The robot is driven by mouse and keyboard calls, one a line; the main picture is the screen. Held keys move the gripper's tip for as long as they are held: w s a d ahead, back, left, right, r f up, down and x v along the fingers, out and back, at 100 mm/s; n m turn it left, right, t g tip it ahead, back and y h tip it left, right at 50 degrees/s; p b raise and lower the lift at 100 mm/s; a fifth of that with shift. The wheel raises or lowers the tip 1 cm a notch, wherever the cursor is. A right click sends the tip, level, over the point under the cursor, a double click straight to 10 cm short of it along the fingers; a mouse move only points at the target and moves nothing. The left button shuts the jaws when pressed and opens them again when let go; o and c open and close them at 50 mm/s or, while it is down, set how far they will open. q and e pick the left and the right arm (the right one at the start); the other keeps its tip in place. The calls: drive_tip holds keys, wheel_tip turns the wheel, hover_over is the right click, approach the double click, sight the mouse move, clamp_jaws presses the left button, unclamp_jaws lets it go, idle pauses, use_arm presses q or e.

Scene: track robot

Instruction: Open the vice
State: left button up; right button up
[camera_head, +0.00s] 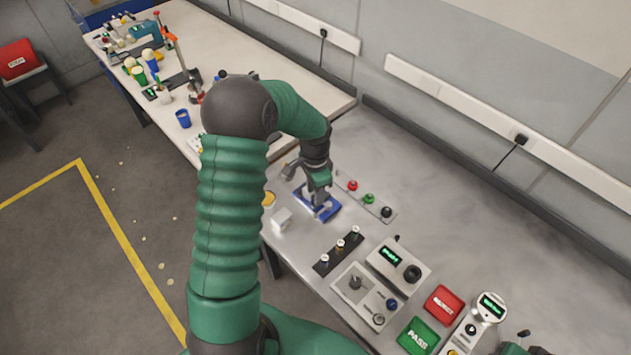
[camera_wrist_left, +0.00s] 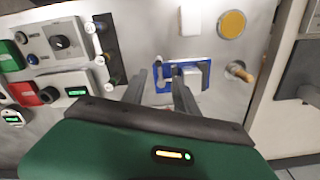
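The vice is a small blue fixture (camera_head: 326,213) on the grey metal worktop, partly hidden under my left gripper. In the left wrist view, the blue vice (camera_wrist_left: 205,73) has a pale block at its right part. My left gripper (camera_head: 315,198) points down close over the vice. In the left wrist view, the two dark fingers of the left gripper (camera_wrist_left: 158,74) stand apart, one left of the vice and one overlapping its left part. Nothing shows held between them. Whether a finger touches the vice cannot be told. My right gripper does not show clearly.
A strip with red, green and black knobs (camera_head: 368,198) lies just behind the vice. A white block (camera_head: 281,221) and a yellow disc (camera_head: 268,198) are left of it. A black strip with several pegs (camera_head: 338,250) and control boxes (camera_head: 398,263) stand nearer.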

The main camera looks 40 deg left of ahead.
use_arm(q)
wheel_tip(320, 180, up, 6)
idle(0.5)
